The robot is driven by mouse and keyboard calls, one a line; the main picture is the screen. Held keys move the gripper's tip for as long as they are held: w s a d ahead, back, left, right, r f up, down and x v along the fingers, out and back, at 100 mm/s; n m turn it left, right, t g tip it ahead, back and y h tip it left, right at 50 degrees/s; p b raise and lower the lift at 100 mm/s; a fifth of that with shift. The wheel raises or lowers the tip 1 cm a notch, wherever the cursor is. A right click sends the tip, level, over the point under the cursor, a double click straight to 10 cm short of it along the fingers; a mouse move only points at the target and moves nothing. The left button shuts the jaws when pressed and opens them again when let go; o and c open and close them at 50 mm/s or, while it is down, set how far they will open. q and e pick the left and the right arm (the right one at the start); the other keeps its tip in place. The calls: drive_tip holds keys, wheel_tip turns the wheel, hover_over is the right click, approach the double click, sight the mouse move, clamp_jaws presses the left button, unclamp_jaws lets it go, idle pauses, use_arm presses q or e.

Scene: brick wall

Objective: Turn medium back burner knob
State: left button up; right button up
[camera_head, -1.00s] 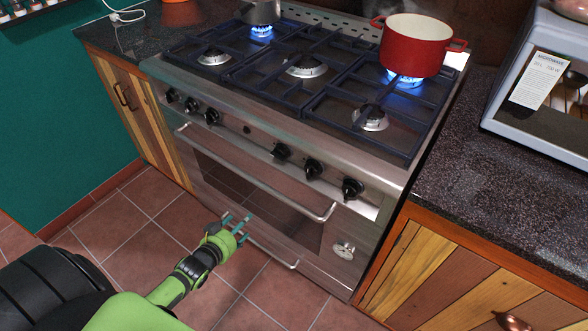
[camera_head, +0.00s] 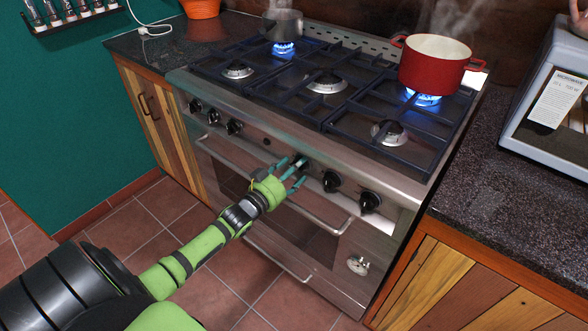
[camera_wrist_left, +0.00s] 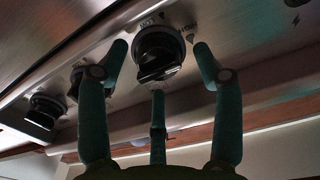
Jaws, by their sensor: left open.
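A row of black knobs runs along the stove's steel front panel. My left gripper (camera_head: 292,171) is open at the leftmost knob of the right-hand group (camera_head: 302,160), which its fingers partly hide in the head view. In the left wrist view its teal fingers spread around a black knob (camera_wrist_left: 160,53), one on each side and one below. I cannot tell whether any finger touches it. Two more knobs of this group, the middle one (camera_head: 331,181) and the right one (camera_head: 370,202), are clear of the gripper. My right gripper is not in view.
A red pot (camera_head: 436,64) and a grey pot (camera_head: 284,25) steam over lit blue burners. The oven handle (camera_head: 325,222) runs just below the knobs, under my left gripper. A microwave (camera_head: 550,110) stands on the right counter.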

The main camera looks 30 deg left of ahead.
use_arm(q)
drive_tip(key=c, duration=1.2)
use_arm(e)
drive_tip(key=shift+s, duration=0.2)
use_arm(q)
drive_tip(key=shift+w+r, duration=0.1)
drive_tip(key=shift+r, duration=0.05)
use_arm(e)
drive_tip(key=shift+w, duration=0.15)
use_arm(q)
drive_tip(key=shift+r+m, duration=0.1)
drive_tip(key=shift+m, duration=0.4)
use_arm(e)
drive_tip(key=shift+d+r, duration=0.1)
use_arm(q)
drive_tip(key=m+b, duration=0.1)
drive_tip(key=m, duration=1.6)
drive_tip(key=shift+d, duration=0.2)
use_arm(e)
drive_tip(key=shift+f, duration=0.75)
use_arm(q)
drive_tip(key=shift+f, duration=0.2)
